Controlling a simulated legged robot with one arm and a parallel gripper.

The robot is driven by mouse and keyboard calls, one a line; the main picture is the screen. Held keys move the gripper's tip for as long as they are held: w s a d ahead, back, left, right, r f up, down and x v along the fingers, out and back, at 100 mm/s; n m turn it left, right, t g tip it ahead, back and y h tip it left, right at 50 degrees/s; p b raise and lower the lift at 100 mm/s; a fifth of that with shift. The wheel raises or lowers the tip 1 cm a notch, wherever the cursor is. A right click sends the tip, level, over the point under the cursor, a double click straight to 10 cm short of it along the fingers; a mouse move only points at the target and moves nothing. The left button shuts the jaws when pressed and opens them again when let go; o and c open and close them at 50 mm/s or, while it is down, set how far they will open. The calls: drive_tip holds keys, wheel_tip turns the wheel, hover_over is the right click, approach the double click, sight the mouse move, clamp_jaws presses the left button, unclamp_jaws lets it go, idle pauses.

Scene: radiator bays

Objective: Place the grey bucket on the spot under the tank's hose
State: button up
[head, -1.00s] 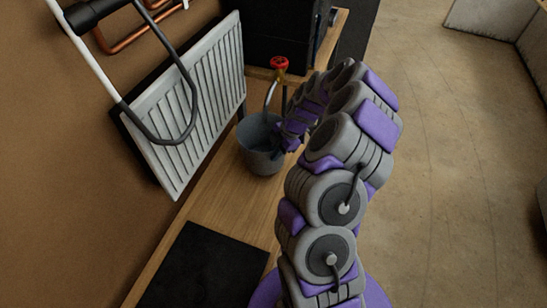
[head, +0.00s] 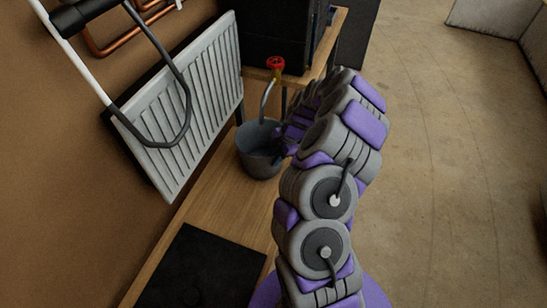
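The grey bucket (head: 258,160) stands upright on the wooden bench, or just above it; I cannot tell which. The tank (head: 275,35) is a dark box at the top, with a red valve (head: 275,64) on its front. A pale hose (head: 265,97) curves down from the valve to above the bucket's mouth. My gripper (head: 285,150) is at the bucket's right rim, dark and small. My arm partly covers it, so I cannot see whether its fingers grip the rim. The spot under the hose is not visible; the bucket hides that area.
A white radiator (head: 180,110) leans along the wall left of the bucket, with a dark bent handle in front. A black mat (head: 210,268) lies on the near bench (head: 225,205). Copper pipes (head: 110,45) run at upper left. Open concrete floor (head: 440,150) lies to the right.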

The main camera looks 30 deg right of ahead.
drive_tip(key=shift+o, duration=1)
drive_tip(key=shift+d, duration=0.1)
drive_tip(key=shift+a+r, duration=0.1)
drive_tip(key=shift+a, duration=0.5)
drive_tip(key=shift+r, duration=0.15)
drive_tip(key=v, duration=1.2)
drive_tip(key=s+a+r+m+g, duration=0.1)
drive_tip(key=s+a+r+m, duration=0.15)
drive_tip(key=a+r, duration=0.55)
drive_tip(key=s+a+r+m+g, duration=0.15)
drive_tip(key=s+a+r, duration=0.3)
drive_tip(key=a, duration=0.65)
drive_tip(key=s+a+r+m+h, duration=0.1)
drive_tip(key=s+a+m+h, duration=0.1)
drive_tip(key=s+m, duration=0.5)
drive_tip(key=s+a+r+m+g+h, duration=0.1)
drive_tip(key=s+m, duration=0.5)
drive_tip(key=s, duration=1.2)
drive_tip(key=shift+s+a+r+m+h+p, duration=0.2)
drive_tip(key=shift+a+m+h+p, duration=0.25)
drive_tip(key=shift+a+h, duration=0.3)
